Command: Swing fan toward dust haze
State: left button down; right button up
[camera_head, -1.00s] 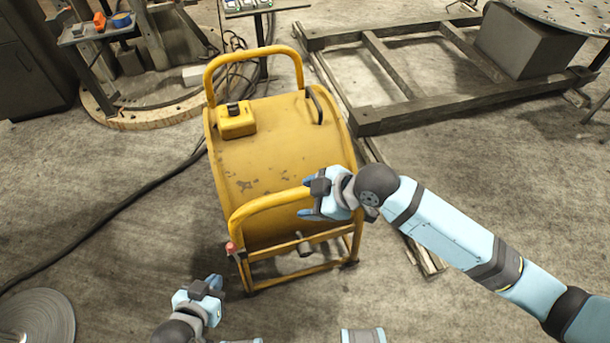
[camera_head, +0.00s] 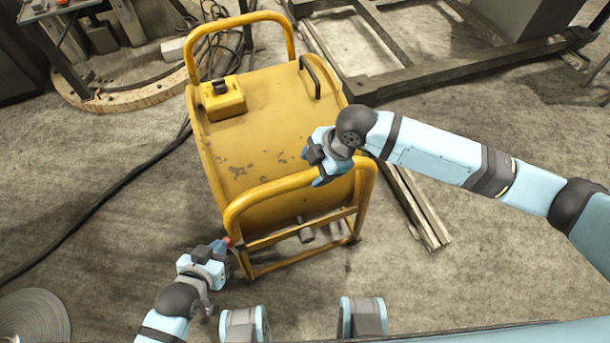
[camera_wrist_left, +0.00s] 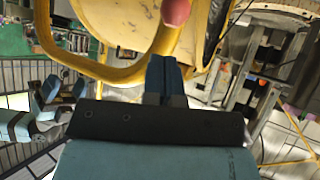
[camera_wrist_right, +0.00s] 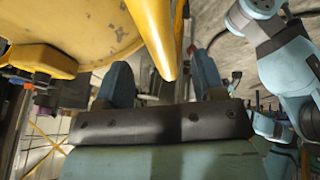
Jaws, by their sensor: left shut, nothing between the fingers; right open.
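The fan is a yellow drum (camera_head: 265,130) in a tube frame, standing on the floor in the middle of the head view. Its near handle (camera_head: 255,192) is a yellow tube loop, with a red knob (camera_head: 228,241) at its lower left end. My right gripper (camera_head: 312,164) is open at this handle; the right wrist view shows a yellow tube (camera_wrist_right: 157,38) in front of and between the parted fingers. My left gripper (camera_head: 222,246) is shut and empty, close to the red knob, which appears just beyond its fingertips in the left wrist view (camera_wrist_left: 176,12). I see no clear dust haze.
A yellow box (camera_head: 222,98) and a black grip (camera_head: 310,76) sit on the drum. A black cable (camera_head: 95,205) runs along the floor at left. A steel frame (camera_head: 400,80) lies behind right, and a disc (camera_head: 35,318) lies front left. Floor between is clear.

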aim_at(306, 176)
jog(key=shift+x, duration=2.75)
grip_shut()
